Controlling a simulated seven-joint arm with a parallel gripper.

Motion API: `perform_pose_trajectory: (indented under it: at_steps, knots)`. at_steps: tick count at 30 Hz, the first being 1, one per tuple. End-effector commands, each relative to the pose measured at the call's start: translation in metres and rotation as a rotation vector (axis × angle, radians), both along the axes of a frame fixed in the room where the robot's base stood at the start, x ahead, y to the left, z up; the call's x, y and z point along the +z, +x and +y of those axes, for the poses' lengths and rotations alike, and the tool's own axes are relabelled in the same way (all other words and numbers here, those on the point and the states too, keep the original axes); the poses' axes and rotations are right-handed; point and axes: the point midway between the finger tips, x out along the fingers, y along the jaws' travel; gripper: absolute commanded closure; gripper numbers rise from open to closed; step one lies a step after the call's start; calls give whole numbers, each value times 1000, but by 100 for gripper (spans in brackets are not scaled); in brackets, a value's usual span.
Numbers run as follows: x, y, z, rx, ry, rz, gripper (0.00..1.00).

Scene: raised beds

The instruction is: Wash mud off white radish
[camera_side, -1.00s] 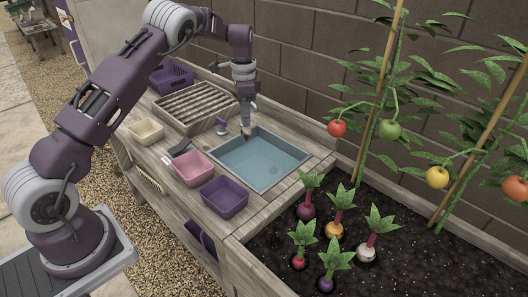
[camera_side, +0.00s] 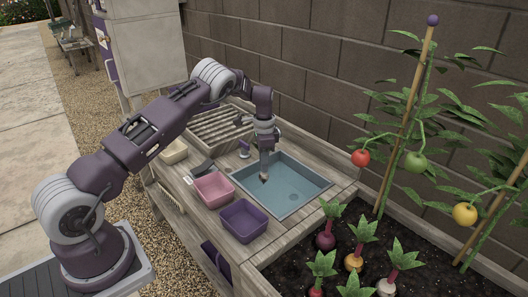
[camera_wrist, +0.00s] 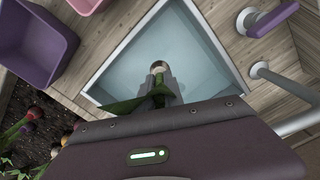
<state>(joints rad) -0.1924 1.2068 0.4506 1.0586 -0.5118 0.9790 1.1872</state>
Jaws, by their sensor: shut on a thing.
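My gripper (camera_wrist: 158,92) is shut on a pale, round-tipped root with green leaves, which I take to be the white radish (camera_wrist: 158,66). The leaves spread out beside the fingers in the wrist view. In the side view my gripper (camera_side: 264,170) points down over the left part of the blue sink basin (camera_side: 292,192), with a small brownish tip below the fingers. Most of the radish is hidden by the fingers, and I cannot tell how muddy it is. The metal tap (camera_wrist: 285,92) and its purple handle (camera_wrist: 272,18) are at the right in the wrist view.
A pink tub (camera_side: 213,188) and a purple tub (camera_side: 243,220) stand in front of the sink. A slatted rack (camera_side: 215,128) lies behind it. Several root vegetables grow in the soil bed (camera_side: 430,262) at the right, including a pale one (camera_side: 385,287). Tomato plants stand there.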

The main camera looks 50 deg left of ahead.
Motion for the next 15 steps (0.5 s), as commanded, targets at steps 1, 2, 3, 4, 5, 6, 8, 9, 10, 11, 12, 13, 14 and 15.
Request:
perform_pose_trajectory:
  at_steps: [1, 2, 3, 4, 5, 6, 8, 9, 10, 11, 12, 13, 14, 15]
  knots:
    - [-8, 0, 0, 1, -1, 0, 100]
    - [-13, 0, 0, 1, 0, 1, 100]
    - [-19, 0, 0, 1, -1, 0, 100]
    - [-24, 0, 0, 0, -1, 0, 100]
    - [-29, 0, 0, 0, -1, 0, 100]
    - [-35, 0, 0, 0, -1, 0, 100]
    - [-44, 0, 0, -1, 0, 1, 100]
    - [-50, 0, 0, -1, 0, 0, 100]
    - [-55, 0, 0, -1, 0, 0, 100]
    - [-60, 0, 0, -1, -1, 0, 100]
    - [-66, 0, 0, 0, -1, 0, 100]
    - [-71, 0, 0, 0, 0, 1, 100]
    - [-75, 0, 0, 0, 0, 0, 100]
    - [-81, 0, 0, 0, 0, 0, 100]
